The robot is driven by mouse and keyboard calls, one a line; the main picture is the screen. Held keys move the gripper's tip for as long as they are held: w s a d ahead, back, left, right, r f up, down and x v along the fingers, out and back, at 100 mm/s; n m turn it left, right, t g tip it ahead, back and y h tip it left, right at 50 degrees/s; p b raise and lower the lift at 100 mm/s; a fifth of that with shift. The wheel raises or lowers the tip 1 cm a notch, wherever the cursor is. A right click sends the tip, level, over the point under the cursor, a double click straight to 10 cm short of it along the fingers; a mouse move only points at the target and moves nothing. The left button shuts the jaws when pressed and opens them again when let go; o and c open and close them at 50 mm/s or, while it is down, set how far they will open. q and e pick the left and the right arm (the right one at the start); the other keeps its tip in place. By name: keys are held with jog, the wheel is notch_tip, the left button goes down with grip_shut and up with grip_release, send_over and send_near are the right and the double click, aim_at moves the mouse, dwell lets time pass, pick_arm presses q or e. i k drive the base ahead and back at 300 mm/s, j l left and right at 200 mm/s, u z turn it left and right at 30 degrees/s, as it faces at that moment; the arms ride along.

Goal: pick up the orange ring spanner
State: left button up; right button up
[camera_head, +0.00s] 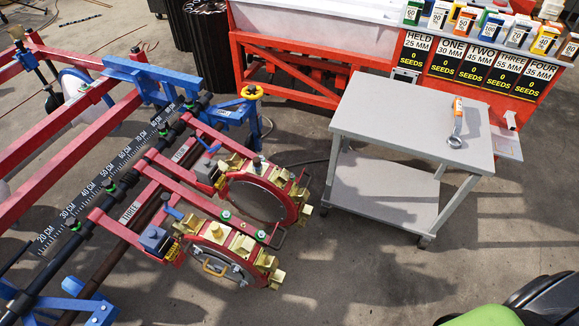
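The ring spanner (457,124) lies on the grey top of a wheeled cart (385,116), right of the middle. Its orange end (458,106) points to the back, and its metal ring end (455,142) points to the front. Nothing touches it from above. Neither of my grippers shows in this view.
A red and blue frame (100,148) with round red-rimmed units (262,195) and brass blocks fills the left. Behind the cart stands a red bench (300,75) with seed signs (480,63) and several small boxes. The cart's lower shelf is bare. Open floor lies in front.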

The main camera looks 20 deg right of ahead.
aim_at(457, 104)
jog(key=z, duration=1.7)
jog(key=i+l+u, duration=0.25)
jog(key=i+l, duration=0.4)
